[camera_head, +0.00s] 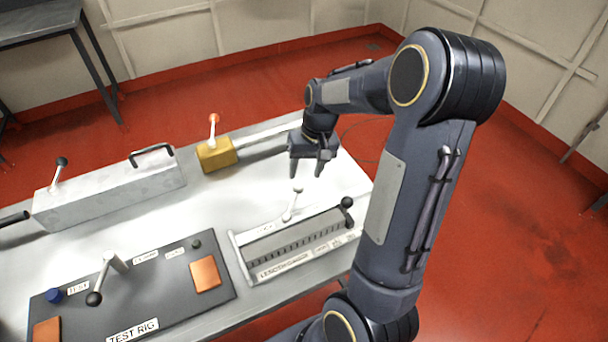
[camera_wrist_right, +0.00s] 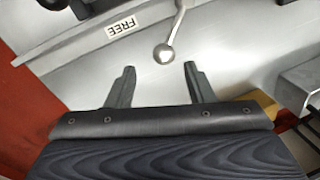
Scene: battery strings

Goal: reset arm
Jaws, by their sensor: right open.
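My right arm (camera_head: 400,200) rises at the right of the head view and reaches over the bench. My right gripper (camera_head: 310,170) hangs above the back right of the white bench, open and empty. In the right wrist view the two fingers of this gripper (camera_wrist_right: 157,80) stand apart with nothing between them. A metal lever with a ball end (camera_wrist_right: 163,53) lies just beyond the fingertips there, apart from them. My left gripper is not in view.
The bench (camera_head: 205,210) carries a test rig board (camera_head: 150,285), a length gauge (camera_head: 300,245), a yellow block with a red-knobbed lever (camera_head: 217,153) and a grey box (camera_head: 110,190). A label reading FREE (camera_wrist_right: 122,27) shows near the lever. Red floor (camera_head: 500,240) is open at right.

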